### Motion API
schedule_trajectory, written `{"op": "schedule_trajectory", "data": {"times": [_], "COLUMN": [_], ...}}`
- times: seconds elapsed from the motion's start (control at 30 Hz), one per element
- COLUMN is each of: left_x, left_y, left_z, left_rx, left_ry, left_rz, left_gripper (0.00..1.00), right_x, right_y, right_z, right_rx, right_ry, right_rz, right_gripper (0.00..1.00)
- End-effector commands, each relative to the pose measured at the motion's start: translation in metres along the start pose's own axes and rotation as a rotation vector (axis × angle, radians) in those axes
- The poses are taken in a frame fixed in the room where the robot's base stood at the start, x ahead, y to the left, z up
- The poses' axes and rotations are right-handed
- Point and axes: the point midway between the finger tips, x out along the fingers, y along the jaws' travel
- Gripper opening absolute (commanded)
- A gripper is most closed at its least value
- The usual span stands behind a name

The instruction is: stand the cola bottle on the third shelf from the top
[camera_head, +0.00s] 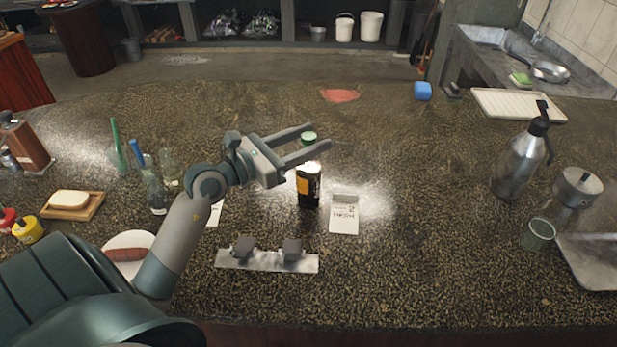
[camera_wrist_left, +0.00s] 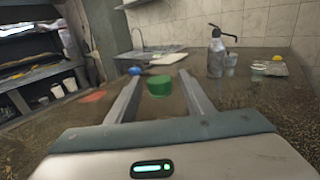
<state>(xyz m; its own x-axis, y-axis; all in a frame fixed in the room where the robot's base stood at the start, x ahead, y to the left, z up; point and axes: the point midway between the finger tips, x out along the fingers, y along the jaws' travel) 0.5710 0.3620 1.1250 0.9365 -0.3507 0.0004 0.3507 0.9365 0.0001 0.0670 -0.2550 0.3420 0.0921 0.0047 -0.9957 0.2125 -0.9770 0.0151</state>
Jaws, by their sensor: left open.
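The dark cola bottle (camera_head: 309,188) with an orange-yellow label stands upright near the middle of the counter. Its green cap (camera_head: 308,138) shows between my left fingers, and the cap also shows in the left wrist view (camera_wrist_left: 159,86). My left gripper (camera_head: 318,138) is open, one finger on each side of the bottle's top. The nearer finger crosses in front of the neck, and I cannot tell whether either finger touches. Part of a shelf unit (camera_wrist_left: 40,73) shows at the left of the wrist view. My right gripper is not in view.
A white card (camera_head: 344,214) lies right of the bottle, and a metal strip with two dark blocks (camera_head: 267,260) lies in front. Glass bottles (camera_head: 157,190) stand left, near my arm. A steel pump flask (camera_head: 521,158) stands right. The counter between card and flask is clear.

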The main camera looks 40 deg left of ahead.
Motion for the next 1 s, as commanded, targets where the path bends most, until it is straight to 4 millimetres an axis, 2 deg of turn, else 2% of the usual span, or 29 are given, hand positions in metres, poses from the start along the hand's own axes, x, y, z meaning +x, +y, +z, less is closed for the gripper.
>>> {"op": "schedule_trajectory", "data": {"times": [0.17, 0.37, 0.4, 0.77, 1.0], "left_x": [0.000, 0.000, 0.000, 0.000, 0.000], "left_y": [0.000, 0.000, 0.000, 0.000, 0.000], "left_z": [0.000, 0.000, 0.000, 0.002, 0.010], "left_rx": [0.000, 0.000, 0.000, 0.000, 0.000], "left_ry": [0.000, 0.000, 0.000, -0.001, -0.002], "left_rz": [0.000, 0.000, 0.000, 0.000, 0.000], "left_gripper": [0.47, 0.02, 0.00, 0.00, 0.00], "right_x": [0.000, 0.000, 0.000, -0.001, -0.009], "right_y": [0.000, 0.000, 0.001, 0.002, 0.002], "right_z": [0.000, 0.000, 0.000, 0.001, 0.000], "right_rx": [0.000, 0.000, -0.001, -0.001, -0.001], "right_ry": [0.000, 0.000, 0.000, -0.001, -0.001], "right_rz": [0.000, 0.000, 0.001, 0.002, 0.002], "right_gripper": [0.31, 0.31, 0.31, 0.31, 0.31]}}
